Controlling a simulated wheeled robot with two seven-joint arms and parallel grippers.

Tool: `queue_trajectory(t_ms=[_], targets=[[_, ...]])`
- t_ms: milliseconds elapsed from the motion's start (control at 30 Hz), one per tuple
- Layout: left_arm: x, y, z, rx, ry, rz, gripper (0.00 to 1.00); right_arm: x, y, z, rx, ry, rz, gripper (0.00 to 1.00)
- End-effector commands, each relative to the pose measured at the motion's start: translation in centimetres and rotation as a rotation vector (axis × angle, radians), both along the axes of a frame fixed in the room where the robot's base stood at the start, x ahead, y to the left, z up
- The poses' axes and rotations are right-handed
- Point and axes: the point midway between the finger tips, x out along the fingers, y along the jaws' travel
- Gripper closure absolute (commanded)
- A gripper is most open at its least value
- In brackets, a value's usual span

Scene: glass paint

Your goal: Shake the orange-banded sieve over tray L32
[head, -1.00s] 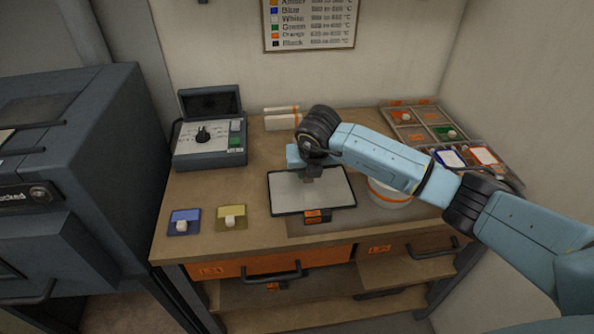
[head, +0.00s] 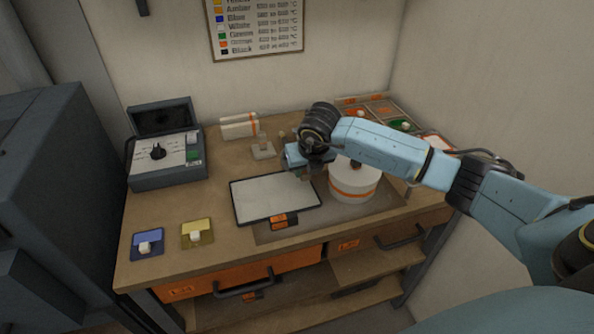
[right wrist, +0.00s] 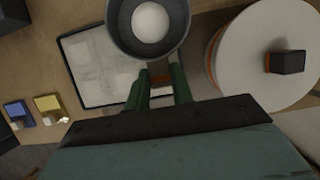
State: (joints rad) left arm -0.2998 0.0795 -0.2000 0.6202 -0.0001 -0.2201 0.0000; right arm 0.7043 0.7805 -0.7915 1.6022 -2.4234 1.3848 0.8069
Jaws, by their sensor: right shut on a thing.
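The tray (head: 262,200), a flat white sheet with a dark rim, lies on the bench. An orange tag (head: 279,221) is at its front edge, its letters too small to read. My right gripper (head: 306,177) is above the tray's right end. In the right wrist view its green fingers (right wrist: 160,92) are shut on a round dark-rimmed sieve (right wrist: 118,22) with a pale round middle. Orange shows between the fingers; I cannot tell whether it is the sieve's band or the tag. In the head view the wrist mostly hides the sieve. My left gripper is out of view.
A white drum with an orange band (head: 352,190) stands close right of the gripper; its top has a dark knob (right wrist: 288,62). A control box (head: 165,160), a blue card (head: 147,244) and a yellow card (head: 197,233) are left. A pale stand (head: 263,149) is behind the tray.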

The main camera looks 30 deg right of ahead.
Motion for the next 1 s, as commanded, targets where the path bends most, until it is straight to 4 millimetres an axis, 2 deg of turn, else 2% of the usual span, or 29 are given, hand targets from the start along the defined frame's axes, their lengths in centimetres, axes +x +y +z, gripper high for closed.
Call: queue_trajectory(t_ms=[567,1000], targets=[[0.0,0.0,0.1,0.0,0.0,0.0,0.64,-0.1,-0.5,0.3,0.001,-0.001,0.0,1.0],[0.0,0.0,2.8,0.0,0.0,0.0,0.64,-0.1,-0.5,4.5,0.0,-0.002,0.0,1.0]])
